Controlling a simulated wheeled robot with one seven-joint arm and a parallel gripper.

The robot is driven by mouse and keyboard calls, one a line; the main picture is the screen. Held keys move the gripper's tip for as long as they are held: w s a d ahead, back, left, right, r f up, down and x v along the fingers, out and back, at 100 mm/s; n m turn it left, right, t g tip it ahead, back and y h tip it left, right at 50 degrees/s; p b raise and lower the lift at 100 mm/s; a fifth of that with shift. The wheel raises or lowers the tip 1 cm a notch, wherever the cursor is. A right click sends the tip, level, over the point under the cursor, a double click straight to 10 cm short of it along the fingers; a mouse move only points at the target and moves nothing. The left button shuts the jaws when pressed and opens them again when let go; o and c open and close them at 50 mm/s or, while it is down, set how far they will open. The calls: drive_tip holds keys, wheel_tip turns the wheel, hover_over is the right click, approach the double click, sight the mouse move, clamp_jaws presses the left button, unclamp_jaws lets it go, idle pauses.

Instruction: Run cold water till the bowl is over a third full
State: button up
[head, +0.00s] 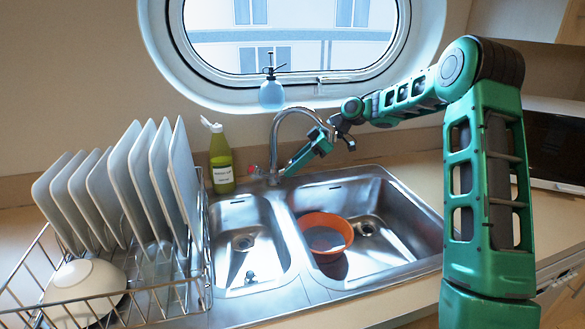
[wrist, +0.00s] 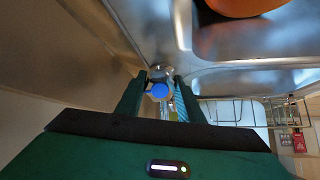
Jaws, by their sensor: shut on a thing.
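An orange bowl (head: 318,221) stands in the larger right basin; its orange side also shows at the top of the wrist view (wrist: 236,6). A grey surface inside looks like water, but its depth is hard to judge. The curved metal tap (head: 281,122) rises behind the sink, with a red-marked knob (head: 253,168) on its left. My gripper (head: 287,172) reaches to the tap's right side. In the wrist view its fingers are closed on a blue-marked knob (wrist: 158,90). The spout's end is partly behind my arm; I cannot make out a stream.
The small left basin (head: 240,235) is empty. A dish rack (head: 150,295) with several plates and a white bowl (head: 85,278) stands left. A green bottle (head: 221,160) is behind the sink, and a blue spray bottle (head: 271,94) is by the porthole.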

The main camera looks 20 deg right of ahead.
drive_tip(key=shift+w+d+r, duration=0.1)
drive_tip(key=shift+w, duration=0.05)
drive_tip(key=o, duration=1.1)
drive_tip(key=shift+c, duration=0.2)
drive_tip(key=v, duration=1)
drive_tip(key=shift+d, duration=0.3)
drive_tip(key=shift+r, duration=0.15)
